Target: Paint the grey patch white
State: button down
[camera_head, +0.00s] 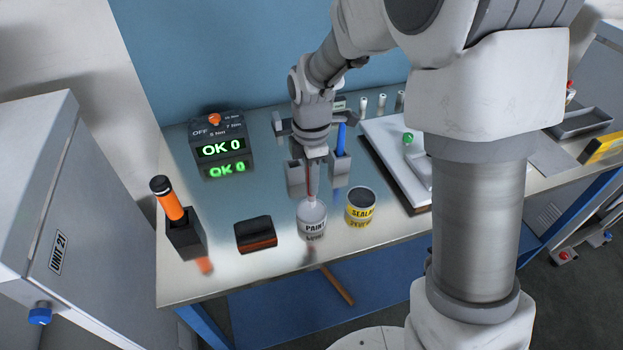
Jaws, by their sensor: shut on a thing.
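My gripper (316,152) points down above the paint can and is shut on a thin red-handled tool, apparently a brush (310,182). The tool's lower end reaches the mouth of the white can marked PAINT (313,227); whether its tip is in the paint is too small to tell. A can marked SEAL (361,211), its label partly cut off, stands to the right. A blue-handled tool (341,138) stands in a grey holder (341,166) behind the cans. A white panel (385,135) lies at the right, partly hidden by my arm.
A torque box reading OK 0 (222,148) stands at the back left. An orange-handled tool (167,198) stands in a black holder (186,238). A black and orange block (255,234) lies left of the paint can. A grey tray (583,121) lies far right.

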jog(key=shift+r+p, duration=1.6)
jog(key=shift+r, duration=0.85)
jog(key=shift+w+d+f+m, duration=0.15)
jog(key=shift+w+d+m, duration=0.2)
jog(key=shift+m, duration=0.35)
jog(key=w+d+f+m, duration=0.2)
jog(key=w+d+m, duration=0.2)
jog(key=d+m, duration=1.1)
jog(key=shift+s+a+f+m, duration=0.1)
jog(key=shift+s+a+m, duration=0.8)
jog(key=shift+s+m, duration=0.25)
jog(key=shift+s+a+m, duration=0.9)
jog(key=shift+s+m, duration=0.05)
jog(key=shift+m, duration=0.3)
